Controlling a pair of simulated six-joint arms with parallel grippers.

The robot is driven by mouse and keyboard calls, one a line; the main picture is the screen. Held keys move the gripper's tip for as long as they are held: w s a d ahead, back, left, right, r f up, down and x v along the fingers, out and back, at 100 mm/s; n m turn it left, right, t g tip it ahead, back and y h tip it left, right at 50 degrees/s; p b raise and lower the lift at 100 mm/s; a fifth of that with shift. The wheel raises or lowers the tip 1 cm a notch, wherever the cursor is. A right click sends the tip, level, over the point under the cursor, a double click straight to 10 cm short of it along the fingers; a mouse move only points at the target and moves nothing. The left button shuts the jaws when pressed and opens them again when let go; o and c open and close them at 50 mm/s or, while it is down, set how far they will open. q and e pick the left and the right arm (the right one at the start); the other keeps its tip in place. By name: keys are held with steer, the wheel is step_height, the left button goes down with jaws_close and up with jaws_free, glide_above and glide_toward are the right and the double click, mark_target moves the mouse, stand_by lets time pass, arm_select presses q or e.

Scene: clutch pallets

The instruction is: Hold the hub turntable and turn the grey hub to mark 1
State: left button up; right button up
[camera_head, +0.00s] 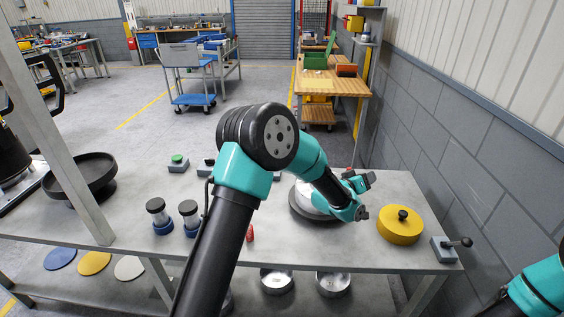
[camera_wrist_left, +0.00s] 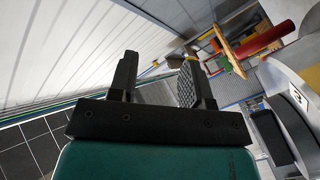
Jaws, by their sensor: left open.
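The hub turntable is a dark round base (camera_head: 318,216) on the grey table, right of centre. The grey hub (camera_head: 304,200) sits on it as a pale metal dome, partly hidden by my left arm. In the left wrist view, a grey curved body (camera_wrist_left: 292,76) at the right edge carries a white label reading 3; mark 1 is not visible. My left gripper (camera_head: 364,196) is above the right side of the turntable, with its fingers apart and pointing right. In the left wrist view, the left gripper (camera_wrist_left: 158,75) is open with nothing between its fingers. My right gripper is out of view.
A yellow round cover (camera_head: 400,230) with a black knob stands right of the turntable, beside a small lever box (camera_head: 444,250). Two black-capped cylinders and a dark bowl (camera_head: 98,176) are at the left. Metal cups stand on the lower shelf.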

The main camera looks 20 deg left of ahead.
arm_select(q)
steer(key=w+a+r+m+g+h, duration=0.2)
steer(key=a+r+m+h, duration=0.1)
steer(key=a+m, duration=0.3)
steer(key=w+a+r+m+g+h, duration=0.2)
steer(key=w+a+r+m+h, duration=0.15)
steer(key=a, duration=0.35)
steer(key=s+a+f+m+g+y, duration=0.1)
steer(key=s+a+f+m+g, duration=0.2)
steer(key=a, duration=0.5)
steer(key=s+a+f+m+g, duration=0.3)
steer(key=s+a+m, duration=0.1)
steer(key=a, duration=0.4)
steer(key=shift+s+f+g+y, duration=0.15)
steer(key=shift+f+g+y, duration=0.1)
steer(key=shift+g+y, duration=0.15)
steer(key=shift+a, duration=0.1)
steer(key=x, duration=1.2)
steer(key=shift+r, duration=0.1)
steer(key=shift+c, duration=0.4)
